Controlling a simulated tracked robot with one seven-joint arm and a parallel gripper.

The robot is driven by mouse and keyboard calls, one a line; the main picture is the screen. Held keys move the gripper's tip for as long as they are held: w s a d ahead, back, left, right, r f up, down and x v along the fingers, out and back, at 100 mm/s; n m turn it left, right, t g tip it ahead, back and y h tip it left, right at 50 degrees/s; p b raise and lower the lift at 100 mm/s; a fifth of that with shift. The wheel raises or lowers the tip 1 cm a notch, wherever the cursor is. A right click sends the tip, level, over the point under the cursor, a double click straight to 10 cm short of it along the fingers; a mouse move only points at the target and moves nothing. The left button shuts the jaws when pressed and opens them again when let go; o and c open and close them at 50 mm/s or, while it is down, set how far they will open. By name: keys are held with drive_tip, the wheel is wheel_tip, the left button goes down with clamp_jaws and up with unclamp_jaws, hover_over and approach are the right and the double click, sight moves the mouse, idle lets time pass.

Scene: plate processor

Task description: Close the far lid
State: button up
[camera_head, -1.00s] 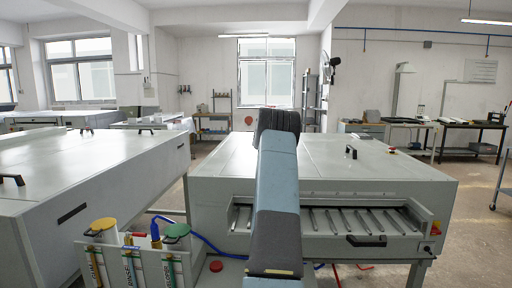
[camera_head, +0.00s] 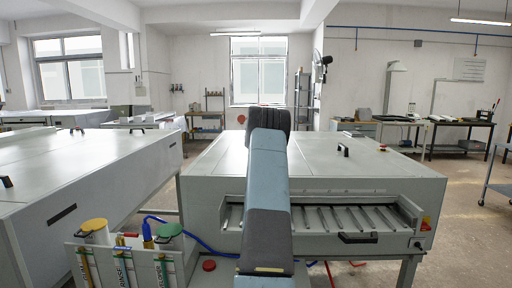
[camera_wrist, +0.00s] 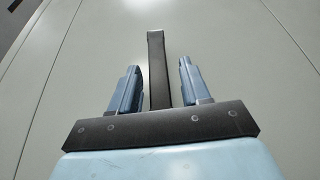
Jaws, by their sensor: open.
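The grey processor (camera_head: 320,172) stands in front of me, and its top panels look flat and lowered. In the wrist view a grey lid surface (camera_wrist: 235,60) fills the picture, with thin seams on both sides. A black bar handle (camera_wrist: 157,50) stands on it. My gripper (camera_wrist: 159,66) is open, with one blue finger on each side of the handle and a gap on both sides. In the head view my arm covers my gripper and part of the processor top. Another black handle (camera_head: 343,150) shows to the right of my arm.
A roller tray (camera_head: 330,218) runs along the processor's front, with a black handle (camera_head: 358,238) below. Another grey machine (camera_head: 90,185) stands at left. Coloured-lid containers (camera_head: 95,228) stand at lower left. Open floor (camera_head: 470,230) lies to the right.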

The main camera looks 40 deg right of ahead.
drive_tip(key=v, duration=1.2)
drive_tip(key=shift+s+a, duration=0.15)
drive_tip(key=shift+s, duration=0.1)
drive_tip(key=shift+s+a+r, duration=0.1)
drive_tip(key=shift+s+a, duration=0.15)
drive_tip(key=shift+a, duration=0.15)
